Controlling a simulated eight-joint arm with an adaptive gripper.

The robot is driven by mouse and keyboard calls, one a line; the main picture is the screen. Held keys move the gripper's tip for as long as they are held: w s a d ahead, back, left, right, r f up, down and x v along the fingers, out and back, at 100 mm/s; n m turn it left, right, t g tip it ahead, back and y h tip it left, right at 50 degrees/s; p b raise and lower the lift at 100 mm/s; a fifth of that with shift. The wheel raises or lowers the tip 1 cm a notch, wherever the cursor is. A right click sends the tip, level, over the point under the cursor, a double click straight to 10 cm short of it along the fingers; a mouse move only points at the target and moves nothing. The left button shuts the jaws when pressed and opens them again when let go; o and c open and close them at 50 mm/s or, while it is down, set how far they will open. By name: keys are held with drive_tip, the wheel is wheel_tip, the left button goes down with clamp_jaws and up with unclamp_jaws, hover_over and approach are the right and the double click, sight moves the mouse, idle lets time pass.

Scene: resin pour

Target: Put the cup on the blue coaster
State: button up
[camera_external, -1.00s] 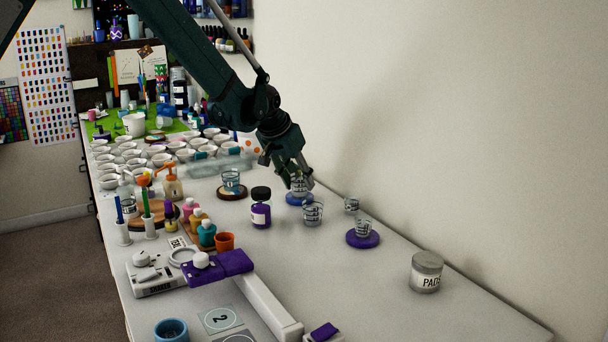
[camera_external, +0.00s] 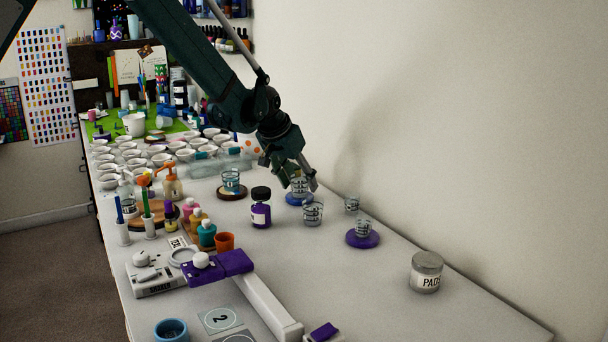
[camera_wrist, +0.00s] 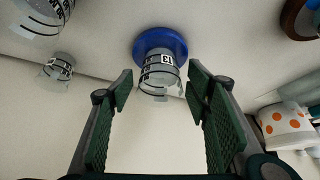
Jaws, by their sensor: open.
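The blue coaster (camera_external: 293,200) lies on the table near the wall, and a clear measuring cup (camera_external: 299,186) with dark markings stands on it. In the wrist view the cup (camera_wrist: 160,74) sits on the blue coaster (camera_wrist: 160,40), ahead of the fingers. My gripper (camera_external: 289,183) is open above and around this cup in the outside view; its fingers (camera_wrist: 160,88) show wide apart with no contact visible. Similar clear cups stand nearby: one (camera_external: 313,213) on the bare table, one (camera_external: 352,204) by the wall, and one (camera_external: 363,228) on a purple coaster (camera_external: 362,240).
A purple-labelled bottle (camera_external: 261,212) and a cup on a brown coaster (camera_external: 231,193) stand left of my gripper. A PADS jar (camera_external: 426,272) stands at the right. White bowls fill the table behind. The table's front right is clear.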

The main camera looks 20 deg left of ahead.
drive_tip(key=shift+r, duration=0.15)
drive_tip(key=v, duration=1.2)
idle(0.4)
idle(0.4)
drive_tip(key=s+a+r+n+y, duration=0.1)
drive_tip(key=s+a+r, duration=0.8)
drive_tip(key=s, duration=0.2)
drive_tip(key=s+a+r+n, duration=0.1)
drive_tip(key=s+a+r, duration=0.8)
drive_tip(key=s, duration=0.2)
drive_tip(key=s+a, duration=0.3)
drive_tip(key=s, duration=0.6)
drive_tip(key=s+a+f+n+t, duration=0.1)
drive_tip(key=s+a, duration=0.3)
drive_tip(key=s, duration=0.5)
drive_tip(key=s+a+f+n+y, duration=0.1)
drive_tip(key=s+a, duration=0.3)
drive_tip(key=s, duration=0.5)
drive_tip(key=shift+f+t, duration=0.2)
drive_tip(key=shift+t, duration=0.1)
